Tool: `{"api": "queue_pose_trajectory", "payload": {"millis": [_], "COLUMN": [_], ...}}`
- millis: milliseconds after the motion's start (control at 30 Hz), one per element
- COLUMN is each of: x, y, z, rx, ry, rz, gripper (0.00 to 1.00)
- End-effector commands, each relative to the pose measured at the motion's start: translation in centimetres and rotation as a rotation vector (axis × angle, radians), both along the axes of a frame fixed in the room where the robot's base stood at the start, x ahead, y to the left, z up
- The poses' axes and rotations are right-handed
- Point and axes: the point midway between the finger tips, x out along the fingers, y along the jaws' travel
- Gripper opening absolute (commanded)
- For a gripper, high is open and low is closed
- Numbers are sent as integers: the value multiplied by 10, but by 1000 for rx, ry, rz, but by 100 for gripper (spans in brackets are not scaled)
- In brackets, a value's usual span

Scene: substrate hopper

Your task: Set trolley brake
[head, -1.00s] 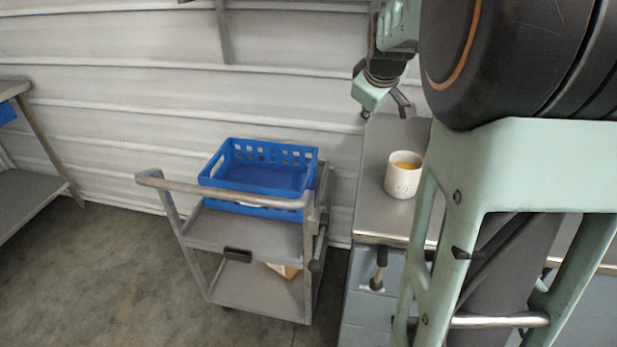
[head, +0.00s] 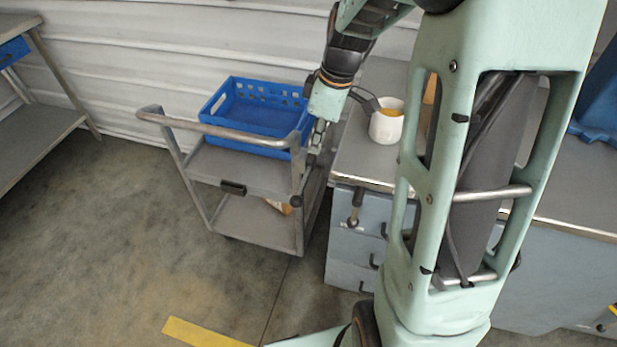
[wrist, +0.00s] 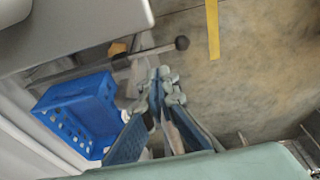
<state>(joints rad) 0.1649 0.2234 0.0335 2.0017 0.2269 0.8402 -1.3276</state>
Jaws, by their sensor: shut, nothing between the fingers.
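The grey trolley (head: 240,226) stands on the floor with a tubular handle (head: 215,131) on its near side. My gripper (head: 318,135) is over the trolley's right side, beside the blue crate.
The blue crate (head: 212,104) sits on the trolley's top shelf. A counter (head: 362,160) with drawers and a white mug (head: 387,122) stands close on the right. A yellow strip (head: 200,333) marks the floor. Floor left of the trolley is clear.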

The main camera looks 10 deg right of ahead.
Motion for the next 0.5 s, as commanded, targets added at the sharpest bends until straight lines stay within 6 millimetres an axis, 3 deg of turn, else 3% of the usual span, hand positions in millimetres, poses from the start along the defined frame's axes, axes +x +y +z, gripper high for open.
{"api": "queue_pose_trajectory", "payload": {"millis": [333,500], "x": [0,1], "y": [0,3], "z": [-2,-18], "rx": [0,1], "ry": [1,3], "rz": [0,0], "gripper": [0,0]}}
